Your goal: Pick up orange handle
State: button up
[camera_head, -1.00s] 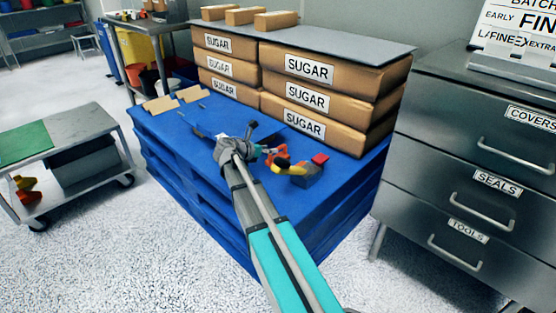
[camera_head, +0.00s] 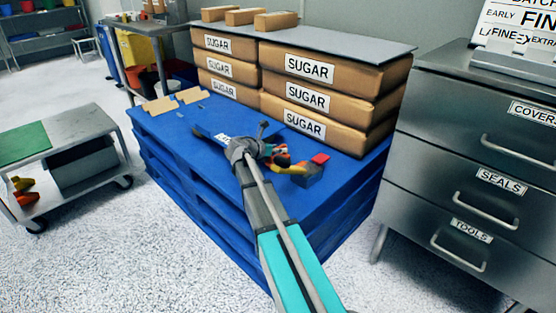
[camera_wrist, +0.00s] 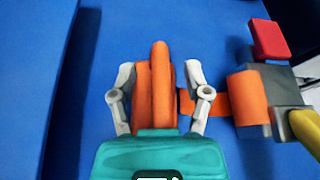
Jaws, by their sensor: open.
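The orange handle (camera_wrist: 160,88) stands between the two fingers of my gripper (camera_wrist: 160,76) in the wrist view. The gripper is open, with a finger on each side of the handle and a visible gap at the left finger. An orange band joins the handle's side to a wider orange piece (camera_wrist: 247,97) on the right. In the head view my gripper (camera_head: 262,148) is low over the blue pallet (camera_head: 185,150), and my arm mostly hides the handle.
A grey block (camera_wrist: 285,82) with a red part (camera_wrist: 269,39) and a yellow part (camera_wrist: 306,131) lies just right of the handle. Stacked sugar bags (camera_head: 330,100) stand behind. Steel drawers (camera_head: 470,150) are at the right. The pallet's left side is mostly clear.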

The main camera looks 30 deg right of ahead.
dwell(0.4)
grip_shut()
